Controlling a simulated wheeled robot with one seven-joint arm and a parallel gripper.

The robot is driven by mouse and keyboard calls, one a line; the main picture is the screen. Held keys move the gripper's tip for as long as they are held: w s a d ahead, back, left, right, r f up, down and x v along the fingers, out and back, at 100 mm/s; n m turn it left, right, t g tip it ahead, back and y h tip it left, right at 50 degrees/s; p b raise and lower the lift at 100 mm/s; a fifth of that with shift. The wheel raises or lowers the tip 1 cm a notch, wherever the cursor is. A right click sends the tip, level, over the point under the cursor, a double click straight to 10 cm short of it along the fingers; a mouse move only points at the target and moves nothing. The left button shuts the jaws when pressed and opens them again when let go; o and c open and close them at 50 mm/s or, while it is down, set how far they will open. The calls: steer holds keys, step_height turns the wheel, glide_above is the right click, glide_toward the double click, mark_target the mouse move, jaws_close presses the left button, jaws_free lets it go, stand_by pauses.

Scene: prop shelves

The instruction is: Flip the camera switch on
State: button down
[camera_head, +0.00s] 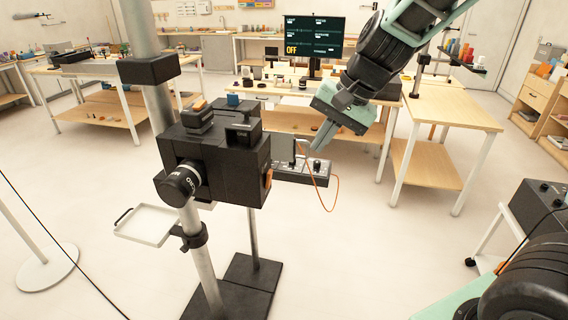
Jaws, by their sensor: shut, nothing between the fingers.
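A black box-shaped camera (228,165) stands in the middle on a grey pole, with a round lens-like part (178,183) at its left front. An orange part (268,178) shows on its right side. My gripper (319,146) points down to the right of the camera; its fingers are together and hold nothing. The fingertips are close to a small grey control box (302,172) with knobs, but I cannot tell whether they touch it. The camera switch cannot be made out clearly. A monitor (313,40) behind shows OFF in yellow.
A wooden workbench (440,115) stands behind my gripper to the right. An orange cable (335,190) hangs from the control box. A white tray (150,225) juts out left of the camera pole.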

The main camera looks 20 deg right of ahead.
mark_target(269, 179)
steer(key=w+a+f+p, duration=0.3)
steer(key=w+a+f, duration=0.1)
steer(key=a+f, duration=0.2)
steer(key=shift+x, duration=0.8)
steer(key=shift+w, duration=0.1)
steer(key=shift+w+a+r, duration=0.2)
steer(key=shift+w+a, duration=0.1)
steer(key=shift+r, duration=0.15)
